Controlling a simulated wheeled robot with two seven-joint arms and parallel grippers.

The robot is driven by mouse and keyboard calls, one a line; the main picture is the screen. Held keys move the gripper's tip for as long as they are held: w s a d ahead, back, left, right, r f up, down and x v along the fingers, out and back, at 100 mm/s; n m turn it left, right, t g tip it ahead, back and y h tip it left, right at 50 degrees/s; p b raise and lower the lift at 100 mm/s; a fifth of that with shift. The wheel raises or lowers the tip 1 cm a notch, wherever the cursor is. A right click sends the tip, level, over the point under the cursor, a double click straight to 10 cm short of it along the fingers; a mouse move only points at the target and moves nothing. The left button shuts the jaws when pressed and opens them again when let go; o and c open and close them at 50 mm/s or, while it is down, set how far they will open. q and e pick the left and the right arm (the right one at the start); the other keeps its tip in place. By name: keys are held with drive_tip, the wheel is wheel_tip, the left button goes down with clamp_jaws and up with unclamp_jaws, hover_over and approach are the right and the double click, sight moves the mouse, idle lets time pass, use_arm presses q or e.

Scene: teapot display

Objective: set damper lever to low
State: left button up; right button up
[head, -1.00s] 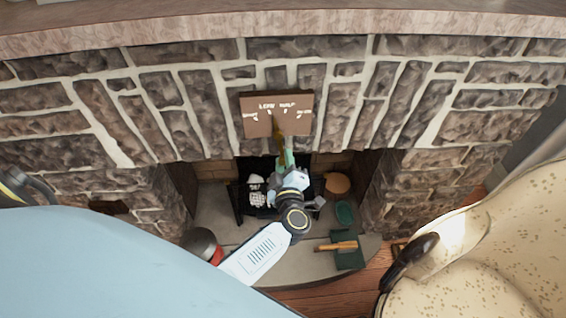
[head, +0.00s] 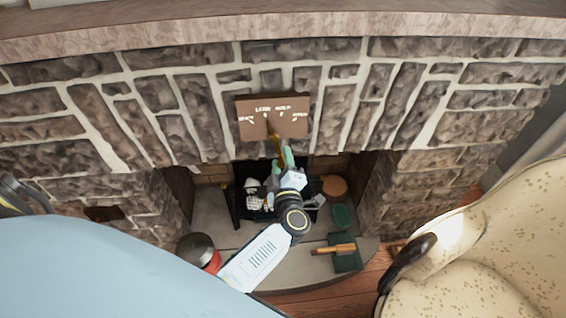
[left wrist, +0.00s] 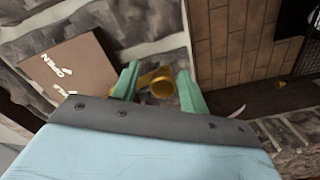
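The damper plate (head: 290,124) is a brown panel with white lettering and marks, fixed on the stone above the firebox opening. A brass damper lever (head: 273,132) sticks out from it and leans slightly, its base near the left-middle marks. My left gripper (head: 283,160) is at the lever's outer end, just below the plate. In the left wrist view its green fingers (left wrist: 158,88) are apart, with the lever's round brass end (left wrist: 163,85) between them. A gap shows on the right; contact on the left finger is unclear. The plate (left wrist: 68,75) also shows there.
The stone fireplace (head: 90,120) surrounds a firebox with a dark grate. On the hearth (head: 210,215) are a dark-lidded red container (head: 200,250), green items and a wooden-handled tool (head: 335,249). A speckled cream seat (head: 490,260) fills the lower right. A mantel (head: 300,25) overhangs above.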

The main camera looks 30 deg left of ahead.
use_arm(q)
drive_tip(key=shift+d+f, duration=0.1)
drive_tip(key=shift+d, duration=0.05)
drive_tip(key=p+v, duration=0.1)
drive_tip(key=v, duration=1.2)
use_arm(e)
drive_tip(key=shift+s+a+r, duration=0.25)
drive_tip(key=shift+a+r, duration=0.25)
drive_tip(key=shift+a, duration=0.25)
use_arm(q)
drive_tip(key=shift+s+d+f, duration=0.1)
drive_tip(key=shift+d, duration=0.05)
use_arm(e)
drive_tip(key=shift+d, duration=0.1)
